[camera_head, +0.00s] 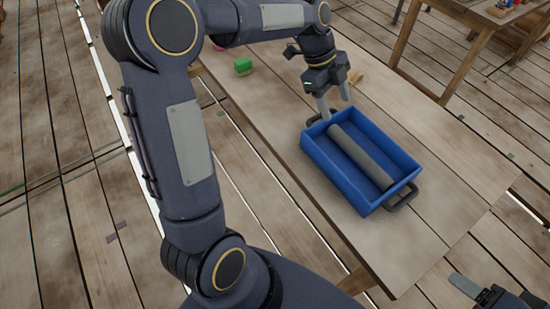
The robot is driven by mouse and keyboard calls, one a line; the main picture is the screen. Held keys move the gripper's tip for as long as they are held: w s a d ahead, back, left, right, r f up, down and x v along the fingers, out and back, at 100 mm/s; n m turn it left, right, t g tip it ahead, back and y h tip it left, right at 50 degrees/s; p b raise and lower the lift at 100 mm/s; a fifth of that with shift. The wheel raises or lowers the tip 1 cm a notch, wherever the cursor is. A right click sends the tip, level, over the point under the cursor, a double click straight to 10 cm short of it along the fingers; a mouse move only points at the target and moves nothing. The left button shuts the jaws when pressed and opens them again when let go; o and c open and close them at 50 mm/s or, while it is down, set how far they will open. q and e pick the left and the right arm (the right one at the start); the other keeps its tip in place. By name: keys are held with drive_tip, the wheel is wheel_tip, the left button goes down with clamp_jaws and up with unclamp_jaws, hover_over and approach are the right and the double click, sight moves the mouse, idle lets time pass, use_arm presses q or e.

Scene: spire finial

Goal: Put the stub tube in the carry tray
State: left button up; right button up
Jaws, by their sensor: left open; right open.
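The carry tray (342,183) is a blue open box with dark handles at its ends, on the wooden table. The stub tube (362,157) is a grey cylinder lying lengthwise inside the tray, between its walls. My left gripper (334,106) is open and empty just above the far end of the tray, near the far handle and apart from the tube. My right gripper (498,292) is at the bottom right corner, open and empty, away from the tray and partly cut off by the picture edge.
The table (440,160) has free room right of the tray and in front of it. A green block (243,66) lies near the table's left edge. A small tan piece (356,77) lies behind my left gripper. Another table (480,18) stands at the top right.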

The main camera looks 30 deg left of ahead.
use_arm(q)
drive_tip(key=s+a+r+n+t, duration=0.1)
drive_tip(key=s+r+n, duration=0.1)
drive_tip(key=s+n, duration=0.4)
drive_tip(key=s+a+r+n+t, duration=0.1)
drive_tip(key=s+a+r+n, duration=0.2)
drive_tip(key=s, duration=0.4)
drive_tip(key=s+d+f+n+t, duration=0.1)
drive_tip(key=s+f+n, duration=0.1)
drive_tip(key=s+n, duration=0.4)
drive_tip(key=s+d+f+n+t+y, duration=0.1)
drive_tip(key=s+f+n, duration=0.1)
drive_tip(key=s+n, duration=0.5)
drive_tip(key=shift+f+t, duration=0.25)
drive_tip(key=shift+t, duration=0.15)
drive_tip(key=shift+s, duration=0.1)
